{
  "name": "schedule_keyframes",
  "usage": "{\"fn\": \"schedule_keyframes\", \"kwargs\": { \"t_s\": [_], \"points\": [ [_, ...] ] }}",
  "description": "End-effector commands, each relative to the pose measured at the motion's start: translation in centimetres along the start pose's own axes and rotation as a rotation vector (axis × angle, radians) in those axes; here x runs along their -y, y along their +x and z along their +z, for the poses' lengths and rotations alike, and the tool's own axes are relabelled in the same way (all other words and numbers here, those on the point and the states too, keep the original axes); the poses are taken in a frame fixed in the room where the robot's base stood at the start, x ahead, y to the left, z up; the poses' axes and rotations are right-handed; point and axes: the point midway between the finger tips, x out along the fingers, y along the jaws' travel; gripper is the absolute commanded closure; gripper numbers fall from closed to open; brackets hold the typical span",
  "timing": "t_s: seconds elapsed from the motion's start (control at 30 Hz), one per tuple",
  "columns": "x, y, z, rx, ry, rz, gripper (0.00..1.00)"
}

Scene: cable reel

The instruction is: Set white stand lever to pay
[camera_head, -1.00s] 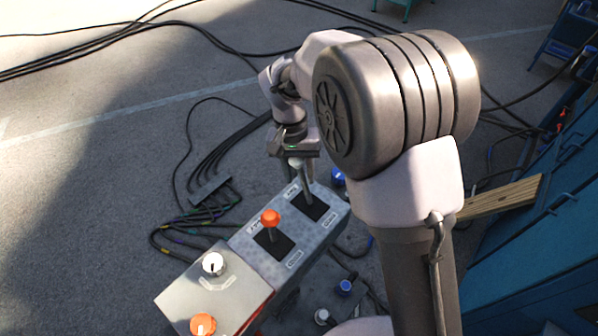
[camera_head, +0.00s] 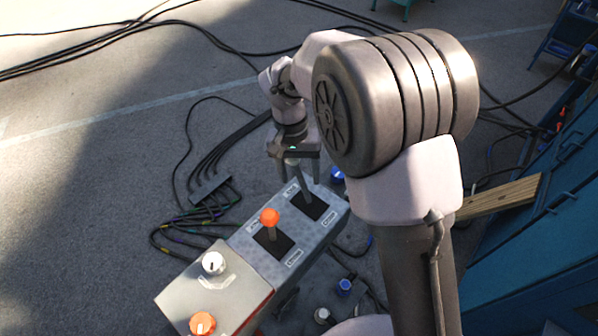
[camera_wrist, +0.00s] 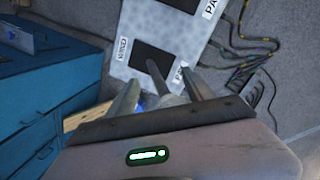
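The white-knobbed lever (camera_head: 306,184) rises from the dark slot plate at the far end of the grey control box (camera_head: 262,254). It leans toward the PAY-side label, away from the REWIND label (camera_wrist: 122,48). My gripper (camera_head: 297,171) is over the lever top, with its two fingers spread apart on either side of the knob. In the wrist view the dark lever stem (camera_wrist: 156,74) runs up between the open fingers, and the pale knob (camera_wrist: 171,99) is partly hidden by the gripper body. I cannot tell whether a finger touches it.
An orange-knobbed lever (camera_head: 270,216) stands nearly upright beside it on the same box. A panel with a white knob (camera_head: 214,263) and an orange knob (camera_head: 202,323) is nearer. Cables (camera_head: 205,190) lie on the floor at left; a blue cabinet (camera_head: 545,240) is at right.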

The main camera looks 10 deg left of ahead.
Motion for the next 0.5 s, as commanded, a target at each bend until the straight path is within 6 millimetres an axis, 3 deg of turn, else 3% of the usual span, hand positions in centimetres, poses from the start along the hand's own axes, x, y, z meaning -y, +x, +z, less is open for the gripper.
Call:
{"fn": "schedule_keyframes", "kwargs": {
  "t_s": [0.17, 0.5],
  "points": [
    [0.0, -0.2, 0.0, 0.001, 0.0, 0.001, 0.42],
    [0.7, -3.7, -0.4, 0.0, -0.001, 0.0, 0.42]
  ]
}}
